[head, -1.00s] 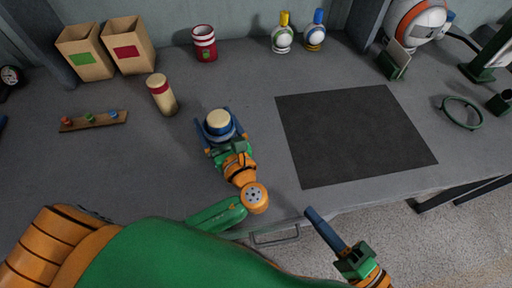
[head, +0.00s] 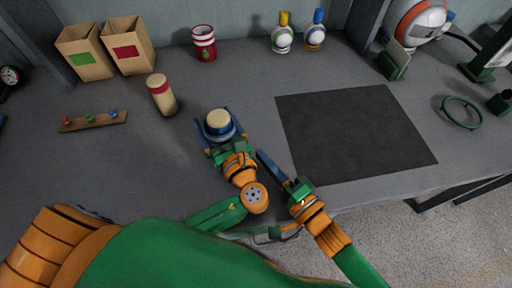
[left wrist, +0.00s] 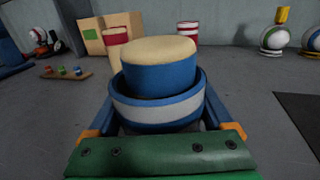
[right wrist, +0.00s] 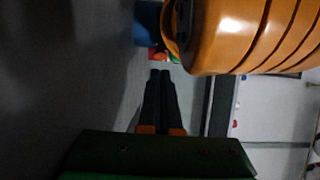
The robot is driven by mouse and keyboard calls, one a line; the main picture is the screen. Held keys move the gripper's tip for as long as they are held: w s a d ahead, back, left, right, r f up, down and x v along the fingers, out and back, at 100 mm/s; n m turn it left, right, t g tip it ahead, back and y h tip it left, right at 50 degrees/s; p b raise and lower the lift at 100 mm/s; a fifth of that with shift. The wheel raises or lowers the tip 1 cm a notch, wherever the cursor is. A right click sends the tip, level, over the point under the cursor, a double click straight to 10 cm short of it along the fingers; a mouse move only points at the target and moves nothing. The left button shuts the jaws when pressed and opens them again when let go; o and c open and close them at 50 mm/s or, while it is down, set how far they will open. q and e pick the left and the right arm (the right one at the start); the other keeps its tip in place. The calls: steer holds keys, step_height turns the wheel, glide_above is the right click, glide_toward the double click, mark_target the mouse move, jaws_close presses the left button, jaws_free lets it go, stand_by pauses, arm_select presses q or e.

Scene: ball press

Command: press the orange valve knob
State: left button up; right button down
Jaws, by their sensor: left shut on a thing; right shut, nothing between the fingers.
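A wooden strip (head: 93,123) at the left of the table bears an orange-red knob (head: 66,121), a green one and a blue one. They also show at the left in the left wrist view (left wrist: 47,71). My left gripper (head: 219,126) is shut around a blue cup with a white band (left wrist: 160,110); a cream-topped blue plug (left wrist: 158,65) sits in its mouth. The cup is upright. My right gripper (head: 264,160) is shut and empty, just right of my left wrist, pointing up-left. A small red-orange patch (right wrist: 155,53) shows beyond its fingertips; I cannot tell what it belongs to.
A cream cylinder with a red band (head: 161,95) stands between the strip and the cup. Two open boxes (head: 84,57), a red-and-white can (head: 204,45) and two capped balls line the back. A dark mat (head: 350,135) lies bare at right.

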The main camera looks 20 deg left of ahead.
steer(key=shift+x, duration=1.85)
